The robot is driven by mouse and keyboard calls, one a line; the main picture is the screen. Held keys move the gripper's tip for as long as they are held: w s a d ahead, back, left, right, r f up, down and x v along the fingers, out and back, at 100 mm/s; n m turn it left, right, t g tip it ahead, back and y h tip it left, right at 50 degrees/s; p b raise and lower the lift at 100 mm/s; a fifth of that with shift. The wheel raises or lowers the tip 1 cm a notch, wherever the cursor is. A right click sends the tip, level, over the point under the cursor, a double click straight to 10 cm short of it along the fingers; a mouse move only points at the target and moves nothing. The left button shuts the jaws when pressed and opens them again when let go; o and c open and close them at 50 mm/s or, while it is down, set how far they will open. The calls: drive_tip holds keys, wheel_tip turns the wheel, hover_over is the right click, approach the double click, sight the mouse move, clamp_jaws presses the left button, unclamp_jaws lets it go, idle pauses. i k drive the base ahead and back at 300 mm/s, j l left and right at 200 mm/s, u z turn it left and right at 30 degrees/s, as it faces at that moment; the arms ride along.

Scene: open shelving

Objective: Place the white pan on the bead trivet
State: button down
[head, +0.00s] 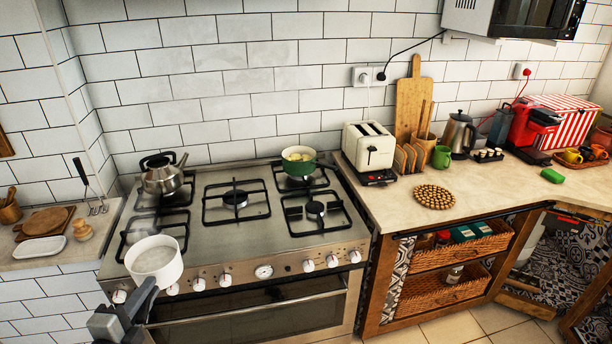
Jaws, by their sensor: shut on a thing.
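The white pan (156,264) is at the front left of the stove, over or just in front of the front-left burner, with its opening upward. Its dark handle points down toward me. My gripper (136,306) is shut on the handle at the lower left. I cannot tell whether the pan touches the stove. The round brown bead trivet (434,196) lies flat on the right counter, in front of the toaster and the green mug. Its top is bare. It is well to the right of the pan and my gripper.
A kettle (163,176) and a green pot (298,163) stand on the rear burners of the stove (262,236).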

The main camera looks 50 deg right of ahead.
sight(445, 205)
drive_tip(key=k+l, duration=0.2)
drive_tip(key=l, duration=0.3)
drive_tip(key=k+l+u, duration=0.15)
drive_tip(key=l, duration=0.35)
drive_tip(key=k+l, duration=0.35)
drive_tip(key=l, duration=0.15)
drive_tip(key=k+l+u, duration=0.1)
drive_tip(key=k+l, duration=0.15)
drive_tip(key=l, duration=0.25)
drive_tip(key=k+l, duration=0.25)
drive_tip(key=l, duration=0.2)
drive_tip(key=k+l+u, duration=0.15)
drive_tip(key=l, duration=0.35)
drive_tip(key=k+l, duration=0.4)
drive_tip(key=l+u, duration=0.05)
